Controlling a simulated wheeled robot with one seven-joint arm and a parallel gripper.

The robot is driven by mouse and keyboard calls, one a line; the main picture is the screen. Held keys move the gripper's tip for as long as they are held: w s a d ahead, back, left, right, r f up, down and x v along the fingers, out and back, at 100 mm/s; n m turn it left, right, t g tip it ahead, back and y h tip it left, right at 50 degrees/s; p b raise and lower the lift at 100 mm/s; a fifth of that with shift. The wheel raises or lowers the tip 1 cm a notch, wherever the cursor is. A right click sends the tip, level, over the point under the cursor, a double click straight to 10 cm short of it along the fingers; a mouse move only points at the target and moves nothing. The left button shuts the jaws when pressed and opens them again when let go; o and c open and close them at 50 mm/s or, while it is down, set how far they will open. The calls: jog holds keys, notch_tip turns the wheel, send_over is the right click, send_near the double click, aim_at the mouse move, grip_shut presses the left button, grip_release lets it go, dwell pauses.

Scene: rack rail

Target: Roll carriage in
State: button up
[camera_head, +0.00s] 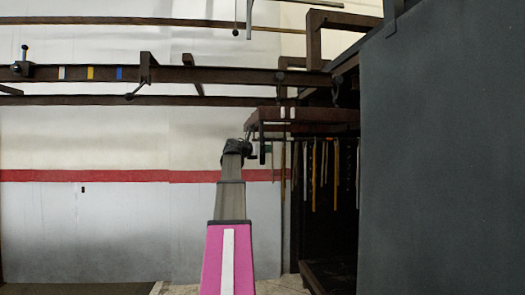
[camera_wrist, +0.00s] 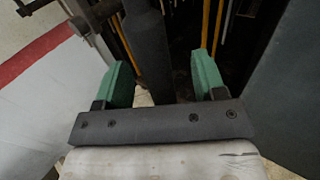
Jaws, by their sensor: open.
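The carriage (camera_head: 322,116) is a reddish-brown frame hung below the overhead rail (camera_head: 205,75), with two white marks near its left end. Several thin rods, some yellow and some pale, hang from it in front of a dark opening. My gripper (camera_head: 257,148) is raised to the carriage's left end. In the wrist view my gripper (camera_wrist: 162,70) shows two green fingers, open and wide apart. A dark grey upright bar (camera_wrist: 148,50) stands between them, with gaps on both sides. I cannot tell whether this bar belongs to the carriage, or how deep it sits between the fingers.
The large grey panel (camera_head: 445,150) fills the right side and hides part of the opening. The rail carries white, yellow and blue marks, and a small dark fitting (camera_head: 24,68) sits at its far left. A red-striped wall (camera_head: 100,176) is behind. The floor at left looks clear.

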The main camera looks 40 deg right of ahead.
jog(key=shift+a, duration=0.1)
jog(key=a, duration=0.9)
dwell(0.8)
jog(key=shift+s, duration=0.1)
